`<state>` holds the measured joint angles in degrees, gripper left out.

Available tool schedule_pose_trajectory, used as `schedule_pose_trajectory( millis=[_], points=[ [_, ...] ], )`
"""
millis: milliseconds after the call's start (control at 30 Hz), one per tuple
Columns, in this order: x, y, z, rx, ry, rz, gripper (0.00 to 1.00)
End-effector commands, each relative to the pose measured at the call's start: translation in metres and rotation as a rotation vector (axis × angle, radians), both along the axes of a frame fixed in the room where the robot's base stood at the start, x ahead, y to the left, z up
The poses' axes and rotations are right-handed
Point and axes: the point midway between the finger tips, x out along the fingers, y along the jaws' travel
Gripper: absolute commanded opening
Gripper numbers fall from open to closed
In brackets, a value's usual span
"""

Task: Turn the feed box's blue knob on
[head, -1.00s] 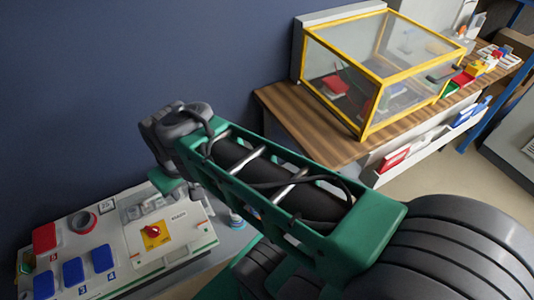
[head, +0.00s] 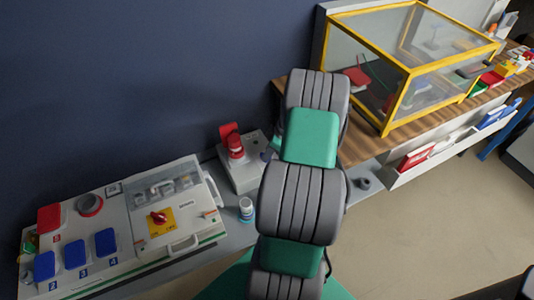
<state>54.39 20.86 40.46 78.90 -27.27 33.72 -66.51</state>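In the head view a small light-grey box (head: 240,178) stands on the grey bench beside the wall, with a red socket or plug (head: 235,147) and a raised red flap on top. A small blue-grey part shows at its right edge, partly hidden by my arm; I cannot tell whether it is the blue knob or how it is set. No clearly blue knob shows elsewhere. My arm rises in front of the box's right side. My gripper is not visible.
A large white panel box (head: 125,235) at left carries blue and red covers and a red switch on a yellow plate (head: 160,220). A small bottle (head: 246,209) stands between the boxes. A yellow-framed clear case (head: 410,70) sits on the wooden bench at right.

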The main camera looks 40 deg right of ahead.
Motion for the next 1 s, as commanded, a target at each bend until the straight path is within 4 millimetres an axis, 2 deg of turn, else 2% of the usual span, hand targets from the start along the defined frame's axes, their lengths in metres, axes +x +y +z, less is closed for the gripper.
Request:
schedule_pose_trajectory(
  millis=[100, 367, 767, 1000],
  points=[
    [0.0043, 0.0029, -0.0117, 0.0, 0.001, 0.0, 0.33],
    [0.0055, 0.0031, -0.0141, -0.001, 0.0, 0.0, 0.33],
    [0.0054, 0.0032, -0.0138, 0.0, 0.001, -0.001, 0.01],
    [0.0054, 0.0032, -0.0137, 0.0, 0.001, -0.001, 0.0]
  ],
)
